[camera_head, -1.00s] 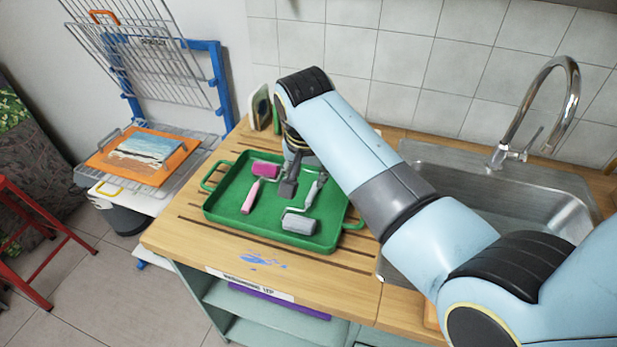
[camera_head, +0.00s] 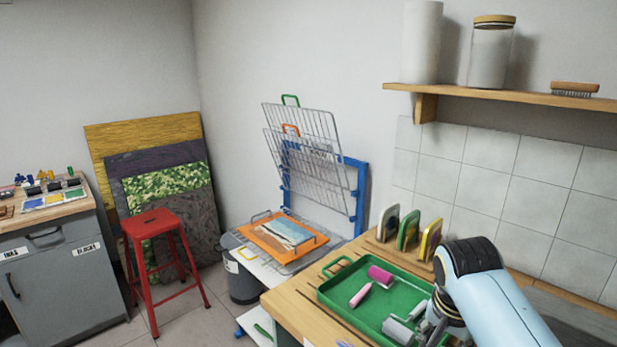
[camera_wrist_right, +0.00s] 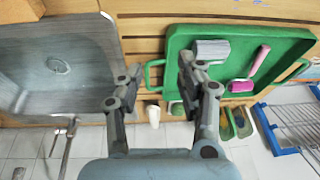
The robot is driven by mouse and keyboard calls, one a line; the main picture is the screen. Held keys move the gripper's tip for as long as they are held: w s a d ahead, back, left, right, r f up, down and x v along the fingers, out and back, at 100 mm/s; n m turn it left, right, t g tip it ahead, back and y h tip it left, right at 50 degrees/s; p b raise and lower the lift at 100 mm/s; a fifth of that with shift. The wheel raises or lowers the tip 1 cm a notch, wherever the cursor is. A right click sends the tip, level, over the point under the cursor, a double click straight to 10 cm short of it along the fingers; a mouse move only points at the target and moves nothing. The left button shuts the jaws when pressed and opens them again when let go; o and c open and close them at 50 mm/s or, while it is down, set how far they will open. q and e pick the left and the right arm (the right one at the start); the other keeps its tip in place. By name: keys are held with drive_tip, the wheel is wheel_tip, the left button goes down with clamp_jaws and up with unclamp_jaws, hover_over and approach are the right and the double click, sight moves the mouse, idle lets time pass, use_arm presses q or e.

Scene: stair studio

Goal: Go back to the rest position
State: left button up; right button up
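My right arm comes in from the right in the head view, with its gripper (camera_head: 432,333) low at the near right part of the green tray (camera_head: 341,294), partly cut off by the frame. In the right wrist view the right gripper (camera_wrist_right: 155,88) is open, its fingers spread with nothing between them. One finger overlaps the tray's handle end (camera_wrist_right: 290,52), beside the grey roller (camera_wrist_right: 211,48); the other is over the counter by the sink. I cannot tell the height. A pink roller (camera_head: 380,274) also lies in the tray. My left gripper is not in view.
The sink (camera_wrist_right: 60,70) and tap (camera_wrist_right: 66,145) are beside the gripper. Several upright blocks (camera_head: 408,230) stand behind the tray. A drying rack (camera_head: 310,160) with a painting (camera_head: 283,234), a red stool (camera_head: 158,240) and a shelf (camera_head: 500,90) surround the counter.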

drive_tip(key=s+d+r+n, duration=0.1)
drive_tip(key=s+r+n, duration=0.2)
drive_tip(key=s, duration=0.6)
drive_tip(key=s+d+r+n+y, duration=0.1)
drive_tip(key=s+d+r+n, duration=0.15)
drive_tip(key=s, duration=0.75)
drive_tip(key=s+r+n, duration=0.3)
drive_tip(key=s+n, duration=0.1)
drive_tip(key=s, duration=0.5)
wheel_tip(320, 180, down, 39)
drive_tip(key=s+d+b, duration=0.2)
drive_tip(key=d+b, duration=0.1)
drive_tip(key=b, duration=1)
use_arm(q)
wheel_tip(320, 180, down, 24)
drive_tip(key=b, duration=1.1)
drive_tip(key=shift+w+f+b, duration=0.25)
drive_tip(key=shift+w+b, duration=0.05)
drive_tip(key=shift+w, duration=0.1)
use_arm(e)
drive_tip(key=s+f+g, duration=0.1)
drive_tip(key=s+f, duration=0.8)
drive_tip(key=f, duration=0.5)
drive_tip(key=s+f+g, duration=0.1)
drive_tip(key=s+f, duration=0.8)
drive_tip(key=f, duration=0.5)
drive_tip(key=shift+s+d, duration=0.25)
drive_tip(key=shift+d, duration=0.2)
drive_tip(key=shift+m, duration=0.25)
